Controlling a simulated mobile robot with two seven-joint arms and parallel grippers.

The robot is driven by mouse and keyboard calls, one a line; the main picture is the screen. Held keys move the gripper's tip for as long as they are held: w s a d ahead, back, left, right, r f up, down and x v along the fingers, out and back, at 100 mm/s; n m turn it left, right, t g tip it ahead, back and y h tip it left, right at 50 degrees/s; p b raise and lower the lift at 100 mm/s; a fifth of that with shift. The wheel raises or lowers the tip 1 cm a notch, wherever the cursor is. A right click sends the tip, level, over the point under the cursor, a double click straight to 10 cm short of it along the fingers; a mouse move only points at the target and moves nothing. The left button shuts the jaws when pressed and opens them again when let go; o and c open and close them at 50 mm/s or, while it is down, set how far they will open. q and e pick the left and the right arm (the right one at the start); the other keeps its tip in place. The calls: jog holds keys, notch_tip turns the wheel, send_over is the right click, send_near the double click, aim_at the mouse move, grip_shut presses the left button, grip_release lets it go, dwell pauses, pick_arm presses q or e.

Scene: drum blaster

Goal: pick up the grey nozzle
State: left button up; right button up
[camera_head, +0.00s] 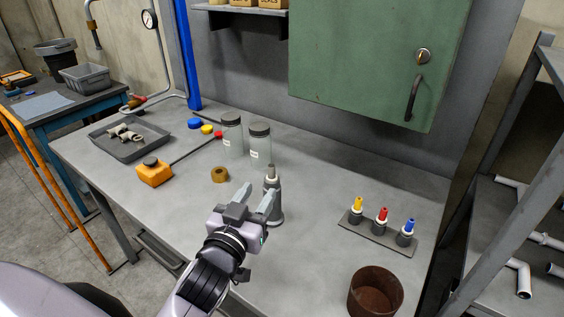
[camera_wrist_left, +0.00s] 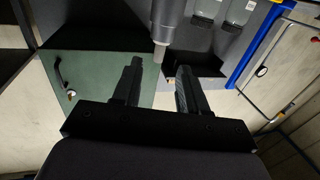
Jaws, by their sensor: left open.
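A grey upright device (camera_head: 273,205) with a narrow grey nozzle (camera_head: 271,172) on top stands near the middle of the grey workbench (camera_head: 330,190). In the left wrist view, which is upside down, the device (camera_wrist_left: 172,20) hangs from the top edge with the nozzle tip (camera_wrist_left: 160,52) pointing down between the fingers. My left gripper (camera_head: 255,197) is open and empty, just in front of the device. In the head view its right finger overlaps the device; I cannot tell whether they touch. The wrist view shows both fingers (camera_wrist_left: 160,68) apart. My right gripper is not in view.
A small rack (camera_head: 380,242) holds yellow, red and blue-tipped nozzles at right. A rusty can (camera_head: 376,292) stands at front right. Two clear jars (camera_head: 260,142), a tan roll (camera_head: 219,175), an orange box (camera_head: 154,173) and a tray (camera_head: 130,140) lie behind and left.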

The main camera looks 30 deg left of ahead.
aim_at(270, 173)
pick_arm(q)
jog(key=shift+w+a+r+p, duration=0.1)
jog(key=shift+w+a+p, duration=0.1)
jog(key=shift+w, duration=0.8)
jog(key=shift+w+a+r+p, duration=0.1)
jog(key=shift+w+p, duration=0.1)
jog(key=shift+w, duration=0.8)
jog(key=shift+w+a+p, duration=0.2)
jog(key=shift+w+p, duration=0.1)
jog(key=shift+w, duration=1.8)
grip_shut()
